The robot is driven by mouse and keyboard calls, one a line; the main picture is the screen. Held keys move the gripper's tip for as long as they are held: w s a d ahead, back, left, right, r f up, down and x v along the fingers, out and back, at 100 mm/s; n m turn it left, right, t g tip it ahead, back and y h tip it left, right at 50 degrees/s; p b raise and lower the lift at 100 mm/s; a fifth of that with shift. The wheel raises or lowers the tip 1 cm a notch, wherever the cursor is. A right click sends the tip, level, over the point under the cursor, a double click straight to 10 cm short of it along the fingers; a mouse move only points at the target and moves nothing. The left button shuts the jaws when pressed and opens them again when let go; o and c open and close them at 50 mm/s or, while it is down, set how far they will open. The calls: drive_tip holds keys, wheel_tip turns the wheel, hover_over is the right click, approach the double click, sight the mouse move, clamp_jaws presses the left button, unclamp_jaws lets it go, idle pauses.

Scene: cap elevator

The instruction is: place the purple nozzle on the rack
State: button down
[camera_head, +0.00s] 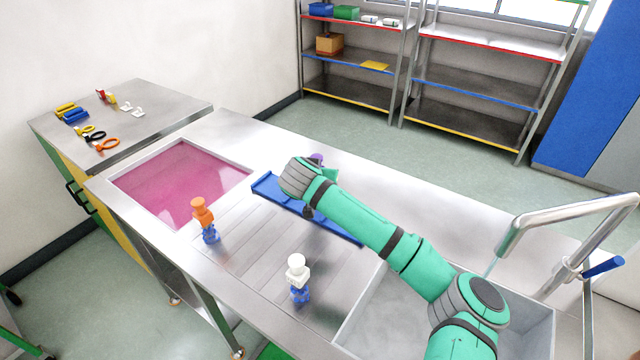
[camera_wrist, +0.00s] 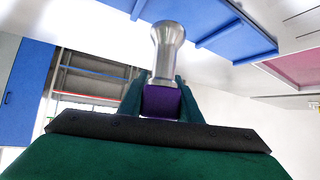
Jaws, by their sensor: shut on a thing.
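The purple nozzle (camera_wrist: 160,102) is between the fingers of my gripper (camera_wrist: 161,88) in the wrist view. A silver flared piece (camera_wrist: 167,45) extends beyond the purple part. In the head view only a bit of purple (camera_head: 317,157) shows behind my wrist, which hides most of my gripper. The long blue rack (camera_head: 264,184) lies on the steel counter. My wrist and forearm cover part of it, and my gripper is close to its far side. In the wrist view the blue rack (camera_wrist: 222,22) is at the top, apart from the nozzle.
An orange-topped nozzle (camera_head: 202,213) and a white-topped nozzle (camera_head: 297,268) stand on blue bases at the counter's front. A pink basin (camera_head: 180,180) is at left. A sink (camera_head: 375,310) and faucet (camera_head: 560,225) are at right. The counter beyond the rack is clear.

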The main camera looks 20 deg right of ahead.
drive_tip(key=shift+w+d+f, duration=0.1)
drive_tip(key=shift+w+f, duration=0.05)
drive_tip(key=shift+f, duration=0.6)
drive_tip(key=shift+w+d+f, duration=0.1)
drive_tip(key=shift+w+f, duration=0.1)
drive_tip(key=shift+f, duration=0.5)
drive_tip(key=shift+w+d+f, duration=0.1)
drive_tip(key=shift+w+f, duration=0.05)
drive_tip(key=shift+f, duration=0.6)
drive_tip(key=shift+f, duration=0.1)
drive_tip(key=c, duration=1.3)
unclamp_jaws()
drive_tip(key=shift+s+a+r, duration=0.1)
drive_tip(key=shift+s+r, duration=0.1)
drive_tip(key=shift+r, duration=0.1)
drive_tip(key=v, duration=1.1)
drive_tip(key=shift+s+a+r, duration=0.1)
drive_tip(key=shift+s+r, duration=0.05)
drive_tip(key=shift+s, duration=0.05)
